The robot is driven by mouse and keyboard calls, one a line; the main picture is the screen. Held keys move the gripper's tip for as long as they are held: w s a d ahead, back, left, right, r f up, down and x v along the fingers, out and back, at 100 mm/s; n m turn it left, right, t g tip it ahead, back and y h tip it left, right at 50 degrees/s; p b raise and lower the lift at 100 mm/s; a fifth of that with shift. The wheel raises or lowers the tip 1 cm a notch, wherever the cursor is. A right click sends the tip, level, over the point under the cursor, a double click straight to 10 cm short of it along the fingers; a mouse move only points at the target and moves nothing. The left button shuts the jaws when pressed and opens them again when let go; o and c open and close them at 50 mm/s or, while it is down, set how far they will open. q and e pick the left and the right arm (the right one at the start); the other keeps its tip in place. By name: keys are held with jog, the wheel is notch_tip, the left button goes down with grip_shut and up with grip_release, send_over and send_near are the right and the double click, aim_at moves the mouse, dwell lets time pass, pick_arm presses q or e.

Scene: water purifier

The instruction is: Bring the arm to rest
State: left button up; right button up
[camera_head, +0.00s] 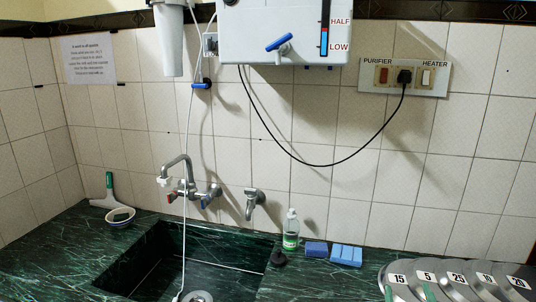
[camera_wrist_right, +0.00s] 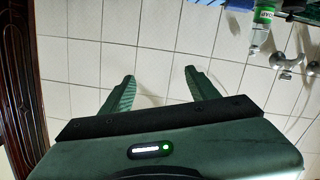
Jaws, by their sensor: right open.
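My right gripper (camera_head: 409,293) shows at the bottom right of the head view as two green fingertips, in front of the steel plates. In the right wrist view my right gripper (camera_wrist_right: 160,88) has its two green fingers spread wide, with only tiled wall visible between them. It is open and empty. My left gripper is in neither view. The white water purifier (camera_head: 245,38) with a blue tap lever hangs on the wall, well above and left of the right gripper in the head view.
Numbered steel plates (camera_head: 405,290) stand at the counter's right. The soap bottle also shows upside down in the wrist view (camera_wrist_right: 262,25). A switch panel (camera_head: 436,76) with a plugged cord is above.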

jog(key=s+a+f+g, duration=0.1)
jog(key=s+f+g, duration=0.1)
jog(key=s+f, duration=0.2)
jog(key=s+a+f+g+y, duration=0.1)
jog(key=s+f+g, duration=0.1)
jog(key=s+f, duration=0.2)
jog(key=s+a+f+g+y, duration=0.1)
jog(key=s+f+g, duration=0.1)
jog(key=s+f, duration=0.2)
jog(key=shift+a+f+g, duration=0.15)
jog(key=shift+f, duration=0.45)
jog(key=shift+a+f+g, duration=0.1)
jog(key=shift+f+g, duration=0.05)
jog(key=shift+f, duration=0.45)
jog(key=s+a+f+n+g+y, duration=0.1)
jog(key=s+a+f+g+y, duration=0.15)
jog(key=s, duration=0.45)
jog(key=s+a+f+n+g+y, duration=0.1)
jog(key=s+a+f+g, duration=0.25)
jog(key=s, duration=0.25)
jog(key=s+f, duration=0.3)
jog(key=f, duration=2.5)
jog(key=s+d+f+g, duration=0.2)
jog(key=s+d+f, duration=0.1)
jog(key=s+f, duration=1.2)
jog(key=shift+s+n, duration=0.3)
jog(key=shift+s, duration=0.3)
jog(key=shift+h, duration=0.25)
